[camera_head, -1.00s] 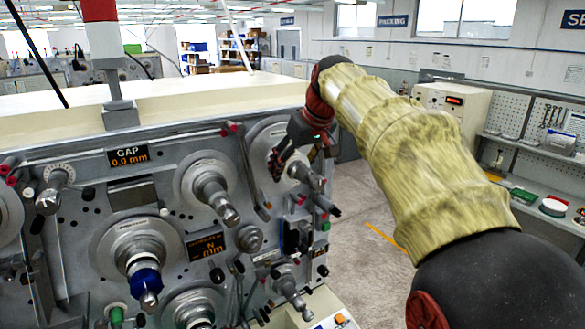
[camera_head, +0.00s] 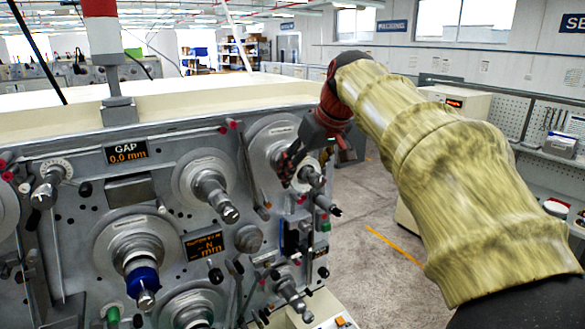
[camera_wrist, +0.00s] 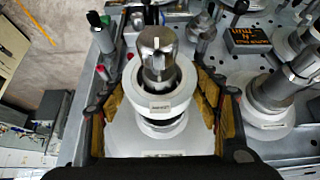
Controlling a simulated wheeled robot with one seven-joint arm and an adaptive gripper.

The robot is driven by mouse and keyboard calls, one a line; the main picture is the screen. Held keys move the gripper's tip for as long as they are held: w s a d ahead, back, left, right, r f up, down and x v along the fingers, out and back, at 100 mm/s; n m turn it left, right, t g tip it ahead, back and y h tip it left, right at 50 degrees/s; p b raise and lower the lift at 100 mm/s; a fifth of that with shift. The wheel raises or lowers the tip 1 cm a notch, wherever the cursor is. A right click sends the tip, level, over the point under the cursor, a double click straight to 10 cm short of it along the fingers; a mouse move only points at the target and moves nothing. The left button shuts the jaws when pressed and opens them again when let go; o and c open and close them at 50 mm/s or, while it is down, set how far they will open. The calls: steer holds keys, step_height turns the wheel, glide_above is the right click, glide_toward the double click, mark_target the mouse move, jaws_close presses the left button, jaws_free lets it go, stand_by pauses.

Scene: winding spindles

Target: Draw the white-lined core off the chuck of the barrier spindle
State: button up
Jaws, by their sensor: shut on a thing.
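The white-lined core (camera_wrist: 180,98) shows in the wrist view as a thick white ring with a small label. It is still around the metal chuck (camera_wrist: 157,47) of the barrier spindle, whose bare end sticks out through it. A dark band shows below the ring, above a wide white disc (camera_wrist: 135,141). My gripper (camera_head: 297,165) is at the upper right spindle in the head view. Its yellow-padded fingers are shut on the core from both sides. In the head view my fingers and wrist largely hide the core; the spindle's tip (camera_head: 334,210) shows below right.
Other spindles stick out of the grey panel close by, one at left centre (camera_head: 216,195) and one with a blue collar (camera_head: 142,280). Short knobs and rods surround the held core. Open floor (camera_head: 372,205) lies right of the panel.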

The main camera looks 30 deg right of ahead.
steer(key=s+b, duration=0.3)
steer(key=s, duration=0.7)
steer(key=shift+s+d, duration=0.2)
steer(key=shift+s, duration=0.1)
stand_by(1.2)
steer(key=o, duration=0.5)
steer(key=c, duration=1)
steer(key=s+b, duration=0.3)
steer(key=s, duration=0.9)
steer(key=shift+d, duration=0.2)
